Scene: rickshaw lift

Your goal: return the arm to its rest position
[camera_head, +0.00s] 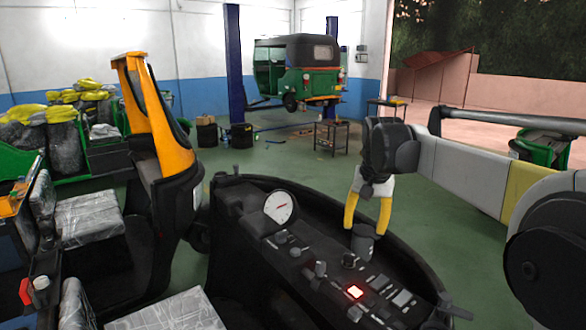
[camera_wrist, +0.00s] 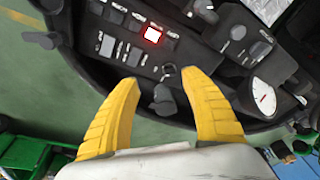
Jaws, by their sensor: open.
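My gripper (camera_head: 367,222) has two yellow fingers and hangs over the far right part of a black control console (camera_head: 235,190). In the wrist view my gripper (camera_wrist: 160,92) is open, with nothing between its fingers. A grey knob or lever (camera_wrist: 163,98) on the console shows between and beyond the fingertips. In the head view a dark grey cylinder (camera_head: 363,240) stands just below the fingertips; I cannot tell whether they touch it. My white and yellow arm reaches in from the right.
The console carries a lit red button (camera_head: 354,292), a round dial (camera_head: 280,207) and several switches. An orange-framed vehicle part (camera_head: 160,115) and plastic-wrapped seats (camera_head: 90,217) stand left. A green rickshaw (camera_head: 298,70) is raised on a blue lift behind.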

